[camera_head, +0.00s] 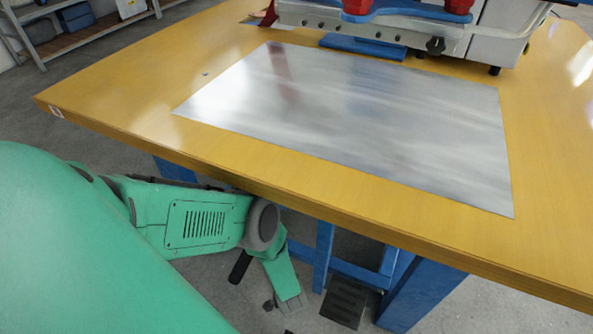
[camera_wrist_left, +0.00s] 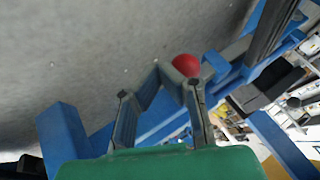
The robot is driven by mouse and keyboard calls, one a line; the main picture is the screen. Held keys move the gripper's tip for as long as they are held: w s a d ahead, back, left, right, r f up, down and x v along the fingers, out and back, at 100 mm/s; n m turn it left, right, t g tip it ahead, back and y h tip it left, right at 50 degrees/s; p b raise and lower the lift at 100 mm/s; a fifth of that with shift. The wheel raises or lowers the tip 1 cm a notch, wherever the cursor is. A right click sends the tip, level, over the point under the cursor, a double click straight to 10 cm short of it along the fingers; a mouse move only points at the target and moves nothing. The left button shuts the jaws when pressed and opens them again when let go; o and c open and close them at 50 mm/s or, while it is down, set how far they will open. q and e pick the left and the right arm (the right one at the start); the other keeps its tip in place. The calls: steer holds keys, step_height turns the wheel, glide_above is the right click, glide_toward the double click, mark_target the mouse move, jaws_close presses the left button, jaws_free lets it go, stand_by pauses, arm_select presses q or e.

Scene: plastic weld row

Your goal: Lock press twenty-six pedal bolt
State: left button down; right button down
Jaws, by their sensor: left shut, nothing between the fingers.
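A red ball-shaped knob (camera_wrist_left: 187,65), which looks like the pedal bolt's handle, sits just beyond my left gripper (camera_wrist_left: 163,75) in the left wrist view. The gripper is shut and empty. Its fingertips meet just left of the knob, and the right finger overlaps its lower edge. I cannot tell whether they touch. The bolt's shaft is hidden. My right gripper is out of view.
The yellow tabletop (camera_head: 130,118) with a metal sheet (camera_head: 360,115) overhangs my left arm. Blue frame legs and bars (camera_head: 420,292) stand beside the pedal; blue beams (camera_wrist_left: 62,135) also surround the gripper in the wrist view. Open grey floor lies left of the frame.

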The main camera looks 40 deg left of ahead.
arm_select(q)
steer(key=shift+s+a, duration=0.15)
steer(key=shift+a, duration=0.4)
steer(key=shift+s+a, duration=0.15)
steer(key=shift+a, duration=0.35)
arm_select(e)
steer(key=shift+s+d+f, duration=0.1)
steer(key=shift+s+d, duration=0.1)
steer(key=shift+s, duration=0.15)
arm_select(q)
steer(key=shift+a, duration=0.1)
